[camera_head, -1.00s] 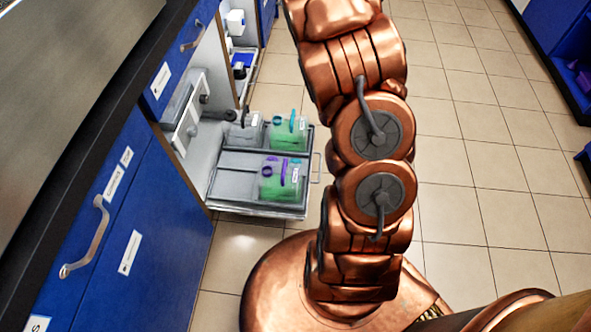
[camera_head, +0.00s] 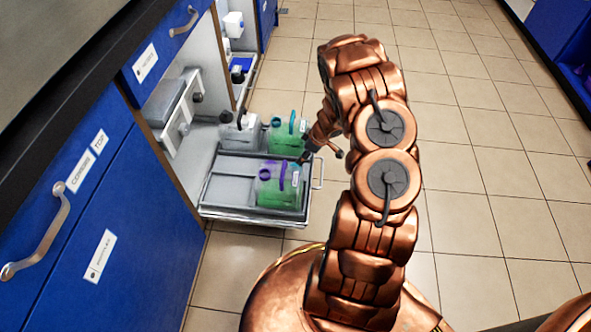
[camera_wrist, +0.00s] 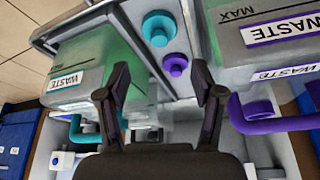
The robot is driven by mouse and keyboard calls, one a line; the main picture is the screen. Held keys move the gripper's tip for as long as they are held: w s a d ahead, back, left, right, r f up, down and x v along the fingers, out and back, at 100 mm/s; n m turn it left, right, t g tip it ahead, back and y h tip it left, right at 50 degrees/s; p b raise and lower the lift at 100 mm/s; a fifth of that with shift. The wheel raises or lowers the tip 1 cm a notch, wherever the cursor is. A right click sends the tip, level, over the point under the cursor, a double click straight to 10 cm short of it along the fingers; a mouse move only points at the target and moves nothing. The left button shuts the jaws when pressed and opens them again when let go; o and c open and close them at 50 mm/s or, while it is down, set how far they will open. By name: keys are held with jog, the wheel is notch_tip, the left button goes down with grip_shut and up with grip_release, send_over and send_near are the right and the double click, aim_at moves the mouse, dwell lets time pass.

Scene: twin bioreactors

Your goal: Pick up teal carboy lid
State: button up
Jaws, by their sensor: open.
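In the wrist view the round teal carboy lid (camera_wrist: 160,29) lies on the grey tray floor, between two carboys and beyond my fingertips. A smaller purple lid (camera_wrist: 176,65) lies beside it, nearer to me. My gripper (camera_wrist: 160,84) is open and empty, its two dark fingers spread below the lids in the picture. In the head view my gripper (camera_head: 307,155) is over the right side of the tray, by the carboys. I cannot make out the loose lids in the head view.
The pulled-out tray (camera_head: 225,187) holds a teal-handled carboy (camera_head: 284,138), a purple-handled carboy (camera_head: 279,190) and a clear one (camera_head: 238,133). The carboys flank my fingers closely. Blue cabinets (camera_head: 100,200) stand left; the tiled floor (camera_head: 480,150) is open on the right.

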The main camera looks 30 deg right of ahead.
jog(key=b+x, duration=0.4)
jog(key=x, duration=0.6)
jog(key=c, duration=0.6)
jog(key=shift+r, duration=0.1)
